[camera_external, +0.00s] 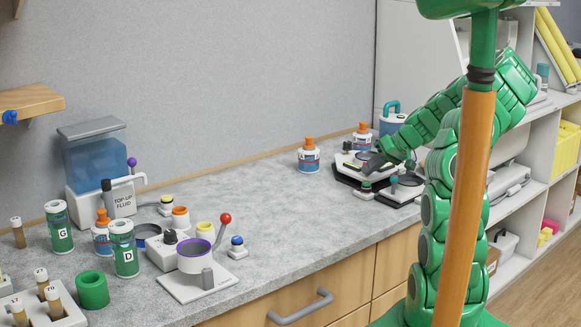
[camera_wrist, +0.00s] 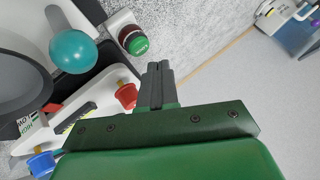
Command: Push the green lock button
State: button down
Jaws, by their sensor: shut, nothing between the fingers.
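A round green button (camera_wrist: 139,46) with a dark red part beside it sits on a small white and grey housing (camera_wrist: 122,22) at the upper middle of the wrist view. In the external view a small green-topped button (camera_external: 366,185) stands at the front edge of the device on the counter. My gripper (camera_wrist: 158,70) is shut and empty, with its fingertips a little below and right of the green button in the wrist view. A gap shows between them in that picture. In the external view my gripper (camera_external: 374,162) hangs just above the device, partly hidden by dark parts.
A teal ball knob (camera_wrist: 73,51), a red knob (camera_wrist: 126,95) and a blue knob (camera_wrist: 42,163) stand close by on the device. Two orange-capped bottles (camera_external: 309,156) (camera_external: 362,136) stand behind.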

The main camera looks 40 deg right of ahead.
aim_at(369, 183)
jog(key=shift+r, duration=2.45)
jog(key=s+a+r+n+g, duration=0.2)
jog(key=s+a+r+g, duration=0.15)
jog(key=a, duration=0.75)
jog(key=s+a+r+n+g, duration=0.15)
jog(key=s+a, duration=0.35)
jog(key=a, duration=0.7)
jog(key=s+a+m+g+h, duration=0.1)
jog(key=s+a+g+h, duration=0.1)
jog(key=s, duration=0.9)
jog(key=s+a+g+h, duration=0.2)
jog(key=s+a+h, duration=0.1)
jog(key=s, duration=0.9)
jog(key=shift+f+m, duration=0.15)
jog(key=shift+m, duration=0.2)
jog(key=shift+s+a, duration=0.1)
